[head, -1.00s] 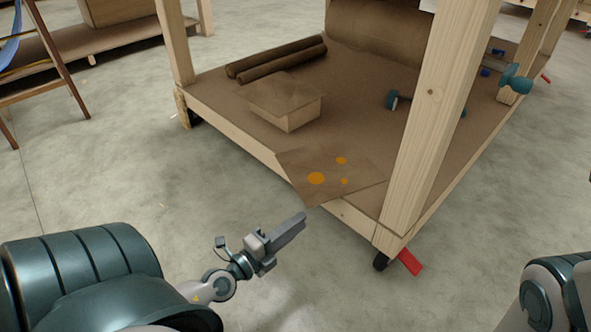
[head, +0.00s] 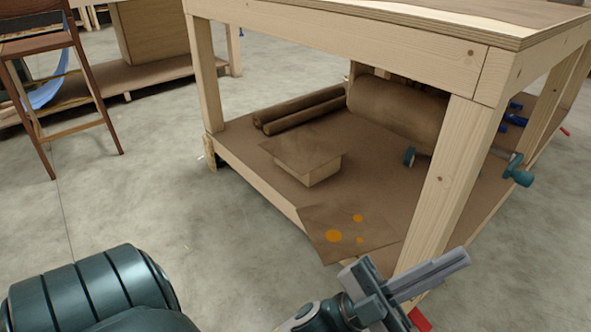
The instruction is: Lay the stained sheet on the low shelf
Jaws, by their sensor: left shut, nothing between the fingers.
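The stained sheet (head: 350,230) is brown with orange spots. It lies on the brown-covered low shelf (head: 242,150) of the wooden bench, at the front edge near the front leg, and its near corner hangs past the edge. My left gripper (head: 455,262) is shut and empty, in front of the bench's front leg and to the right of the sheet, apart from it in the picture. My right gripper is out of view.
On the shelf are a small box with a brown sheet on top (head: 305,160), two brown rolls (head: 300,108) and a large roll (head: 395,112). The bench leg (head: 455,170) and top (head: 480,15) bound the space. Open floor lies left; a stool (head: 60,90) stands there.

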